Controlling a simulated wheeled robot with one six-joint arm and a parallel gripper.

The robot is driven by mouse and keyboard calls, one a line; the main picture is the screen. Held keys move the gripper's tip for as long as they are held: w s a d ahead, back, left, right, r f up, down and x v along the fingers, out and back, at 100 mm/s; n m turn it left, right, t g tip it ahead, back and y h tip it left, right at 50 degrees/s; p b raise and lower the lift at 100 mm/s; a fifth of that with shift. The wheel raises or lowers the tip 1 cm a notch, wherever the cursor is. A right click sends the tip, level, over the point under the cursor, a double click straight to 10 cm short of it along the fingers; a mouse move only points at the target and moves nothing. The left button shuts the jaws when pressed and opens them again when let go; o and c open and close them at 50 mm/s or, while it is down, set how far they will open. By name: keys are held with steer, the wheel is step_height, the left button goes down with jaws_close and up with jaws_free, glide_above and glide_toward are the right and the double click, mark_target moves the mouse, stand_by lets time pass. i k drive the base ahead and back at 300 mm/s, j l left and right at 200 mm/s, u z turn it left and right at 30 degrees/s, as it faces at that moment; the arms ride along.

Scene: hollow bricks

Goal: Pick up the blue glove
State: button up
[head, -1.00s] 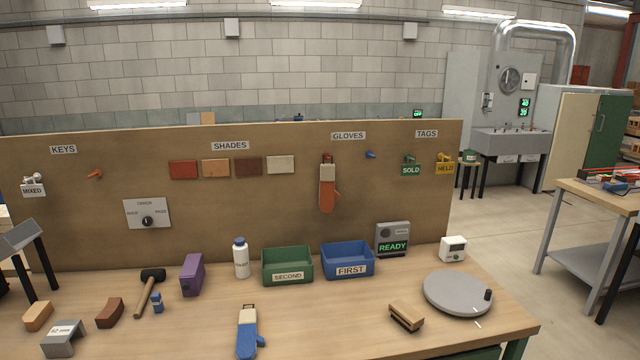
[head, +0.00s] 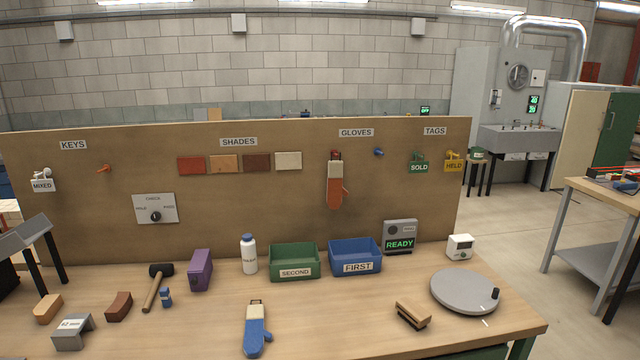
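The blue glove (head: 255,334) lies flat on the workbench near its front edge, in the middle of the head view. It has a pale cuff with a dark loop at the far end, and its thumb points right. It lies apart from other objects. A red-orange glove (head: 335,188) hangs on the board under the GLOVES label, beside a bare blue peg (head: 379,152). My gripper is not in view.
Behind the glove stand a green SECOND bin (head: 294,262) and a blue FIRST bin (head: 355,257). A mallet (head: 154,288) and small blue object (head: 166,297) lie left, a brush-like block (head: 413,314) and grey turntable (head: 465,292) right. Bench around the glove is clear.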

mark_target(255, 333)
steer(key=i+j+u, duration=0.2)
steer(key=i+u, duration=0.15)
steer(key=i, duration=0.35)
steer(key=i+u, duration=0.3)
steer(key=i, duration=0.35)
